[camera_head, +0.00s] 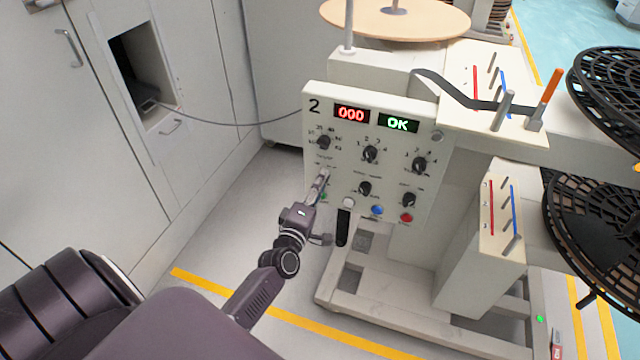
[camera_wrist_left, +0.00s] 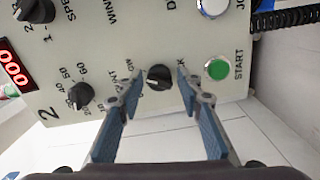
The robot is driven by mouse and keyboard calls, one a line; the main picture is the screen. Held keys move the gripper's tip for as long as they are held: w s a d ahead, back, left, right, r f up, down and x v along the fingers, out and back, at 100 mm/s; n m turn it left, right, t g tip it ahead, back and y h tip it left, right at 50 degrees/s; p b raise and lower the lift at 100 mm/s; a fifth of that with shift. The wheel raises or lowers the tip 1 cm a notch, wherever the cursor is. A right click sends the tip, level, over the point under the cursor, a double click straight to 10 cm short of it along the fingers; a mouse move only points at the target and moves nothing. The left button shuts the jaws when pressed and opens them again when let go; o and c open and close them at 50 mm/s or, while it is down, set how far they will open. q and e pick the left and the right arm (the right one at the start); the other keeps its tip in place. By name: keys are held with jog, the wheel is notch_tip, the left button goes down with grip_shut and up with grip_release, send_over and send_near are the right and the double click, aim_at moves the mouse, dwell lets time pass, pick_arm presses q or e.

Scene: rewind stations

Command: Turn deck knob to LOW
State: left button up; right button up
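The white control panel (camera_head: 343,118), marked 2, carries several black knobs. My left gripper (camera_head: 321,180) is in front of the panel's lower left knob, which it hides in the head view. In the left wrist view this black knob (camera_wrist_left: 159,77) lies between the two blue fingertips of my left gripper (camera_wrist_left: 160,84). The fingers are apart, with panel surface showing between them and the knob. Lettering ending in "OW" shows beside the knob; the rest is partly hidden by the fingers. I cannot make out exactly where the knob points. My right gripper is not in view.
The green START button (camera_wrist_left: 217,69) is close beside one finger. A black knob with a number scale (camera_wrist_left: 80,96) is on the other side. Black reels (camera_head: 605,240) stand at the right.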

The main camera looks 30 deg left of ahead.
pick_arm(q)
jog(key=shift+o, duration=0.5)
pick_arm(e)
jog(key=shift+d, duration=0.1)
pick_arm(q)
jog(key=v, duration=1.2)
jog(key=s+d+f+m+g+h, duration=0.1)
jog(key=s+d+f+m+g, duration=0.25)
jog(key=f, duration=0.75)
jog(key=s+d+f+m+g+h, duration=0.25)
jog(key=s+f+m, duration=0.2)
jog(key=f, duration=0.65)
jog(key=s+d+f+m+g+h, duration=0.15)
jog(key=s+d+f+m, duration=0.3)
jog(key=f, duration=0.65)
jog(key=s+f+m+g, duration=0.4)
jog(key=s+f, duration=0.3)
jog(key=s, duration=0.7)
jog(key=s+f+m+g+y, duration=0.1)
jog(key=s+f+m+g, duration=0.4)
jog(key=s, duration=0.9)
notch_tip(320, 180, down, 3)
jog(key=shift+d+f, duration=0.2)
jog(key=shift+d, duration=0.15)
